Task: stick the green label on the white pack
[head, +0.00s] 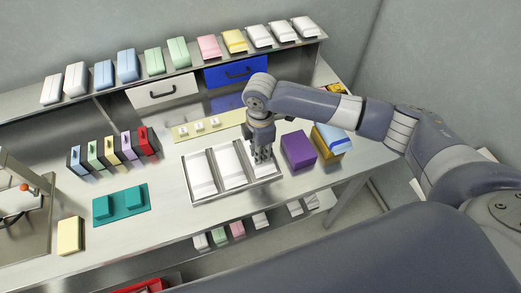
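My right gripper (263,156) points down at the right part of a metal tray (239,195) on the table. Its fingers are small here, and I cannot tell if they are open or shut, or touching anything. White packs (201,174) lie in the tray's left and middle slots; the gripper partly hides the right slot. More white packs (281,36) lie on the upper shelf. A pale green piece (93,153) stands in the row of coloured dark-sided holders at left; I cannot make out a separate green label. My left gripper is not in view.
A purple box (298,150) and a blue-yellow box (331,139) stand right of the tray. A teal fixture (120,204) and a yellow block (69,236) lie left. A yellow strip (228,119) with small white pieces lies behind the tray. Drawers (236,72) are at the back.

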